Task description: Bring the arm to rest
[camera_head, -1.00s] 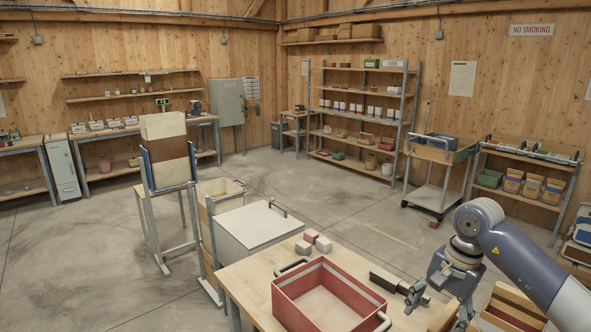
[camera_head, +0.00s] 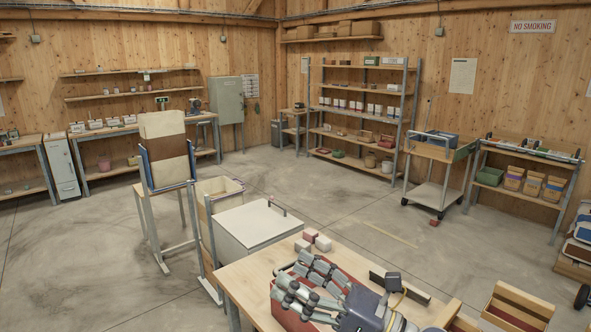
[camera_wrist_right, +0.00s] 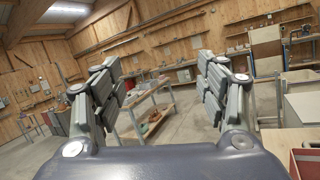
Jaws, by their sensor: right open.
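My right gripper (camera_head: 305,285) is in the lower middle of the head view, in front of the red crate (camera_head: 272,308) on the wooden table. Its fingers point up and to the left and hide most of the crate. In the right wrist view its fingers (camera_wrist_right: 163,100) stand wide apart with nothing between them. The same view shows the room, with a red edge at the lower right. My left gripper does not show in either view.
Small pink and white blocks (camera_head: 313,240) and a dark bar (camera_head: 400,287) lie on the wooden table (camera_head: 240,283). A white-topped cabinet (camera_head: 255,227) stands behind it. A wooden box (camera_head: 520,307) is at the lower right.

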